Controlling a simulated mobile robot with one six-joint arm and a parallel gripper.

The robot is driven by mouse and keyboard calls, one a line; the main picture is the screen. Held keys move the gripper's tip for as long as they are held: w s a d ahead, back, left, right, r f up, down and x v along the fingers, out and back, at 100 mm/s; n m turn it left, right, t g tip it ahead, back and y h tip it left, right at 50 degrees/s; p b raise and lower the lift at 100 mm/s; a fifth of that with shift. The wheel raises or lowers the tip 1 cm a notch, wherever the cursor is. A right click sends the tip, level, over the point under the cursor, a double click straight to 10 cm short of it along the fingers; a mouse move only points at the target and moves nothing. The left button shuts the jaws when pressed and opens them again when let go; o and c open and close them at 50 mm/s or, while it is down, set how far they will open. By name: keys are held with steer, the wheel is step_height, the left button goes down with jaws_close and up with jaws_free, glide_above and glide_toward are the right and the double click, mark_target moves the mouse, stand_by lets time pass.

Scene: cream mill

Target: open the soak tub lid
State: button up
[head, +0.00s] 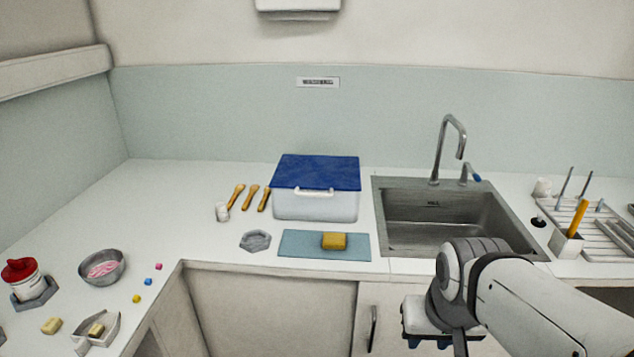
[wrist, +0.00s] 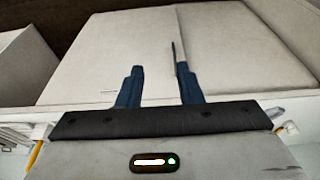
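The soak tub (head: 315,207) is a white box on the counter, left of the sink. Its blue lid (head: 318,170) lies flat and shut on top. A white handle (head: 314,192) runs along the lid's front edge. My gripper (wrist: 160,72) is open in the wrist view, with two dark blue fingers apart and nothing between them. In the head view my gripper (head: 430,342) hangs low in front of the counter, right of the tub and well apart from it; its fingertips are mostly cut off by the frame. The tub does not show in the wrist view.
A blue mat (head: 295,246) with a yellow sponge (head: 334,241) lies in front of the tub.

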steer(key=w+m+t+b, duration=0.45)
steer(key=w+t, duration=0.35)
steer(key=w, duration=1.8)
steer(key=m+t+y+b, duration=0.3)
steer(key=y+b, duration=0.1)
steer(key=y, duration=0.9)
glide_toward(308, 194)
steer(key=w, duration=0.2)
steer(key=shift+w+a+f, duration=0.25)
steer(key=shift+w+a, duration=0.05)
steer(key=shift+a, duration=0.3)
steer(key=shift+w+a+y, duration=0.2)
steer(key=shift+a+y, duration=0.1)
steer(key=shift+a, duration=0.05)
steer(key=x, duration=0.7)
